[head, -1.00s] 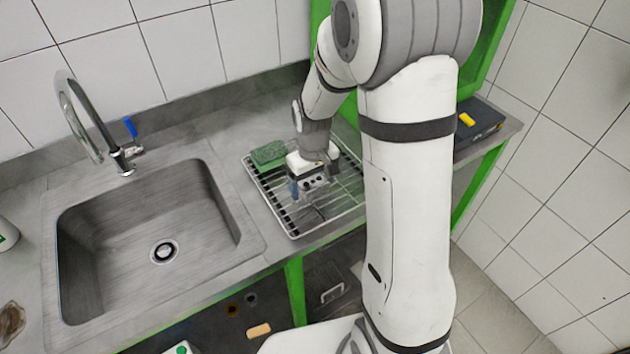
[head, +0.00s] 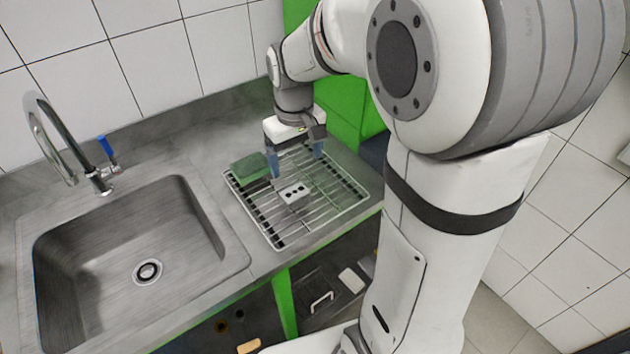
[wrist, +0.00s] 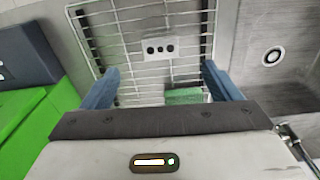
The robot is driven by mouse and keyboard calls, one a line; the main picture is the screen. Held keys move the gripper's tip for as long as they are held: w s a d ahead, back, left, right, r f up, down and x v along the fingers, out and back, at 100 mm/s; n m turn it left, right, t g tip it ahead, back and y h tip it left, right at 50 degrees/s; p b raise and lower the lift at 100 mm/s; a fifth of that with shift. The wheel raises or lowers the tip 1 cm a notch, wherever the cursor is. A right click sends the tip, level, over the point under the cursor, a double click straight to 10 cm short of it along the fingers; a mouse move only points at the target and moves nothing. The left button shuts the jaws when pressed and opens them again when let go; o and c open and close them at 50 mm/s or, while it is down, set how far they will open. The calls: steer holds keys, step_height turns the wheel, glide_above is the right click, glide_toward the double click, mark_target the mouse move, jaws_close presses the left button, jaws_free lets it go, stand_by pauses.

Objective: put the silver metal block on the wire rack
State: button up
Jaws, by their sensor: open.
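The silver metal block (head: 294,193), with several dark holes in its face, rests on the wire rack (head: 276,238) near its middle. In the wrist view the block (wrist: 157,49) lies on the bars of the rack (wrist: 115,16), beyond my fingertips and between their lines. My gripper (head: 297,164) is open and empty, raised above the back part of the rack and apart from the block. Its two blue fingers also show in the wrist view (wrist: 160,82), with nothing between them.
A green sponge (head: 250,168) lies on the rack's back left part. The steel sink (head: 120,262) with a tap (head: 98,180) is to the left. A tiled wall (head: 150,60) stands behind the counter. Bare counter lies between sink and rack.

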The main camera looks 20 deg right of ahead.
steer(key=s+d+r+m+t, duration=0.2)
steer(key=s+r+m, duration=0.1)
steer(key=s, duration=1.2)
steer(key=shift+s+t, duration=0.3)
steer(key=shift+s, duration=0.05)
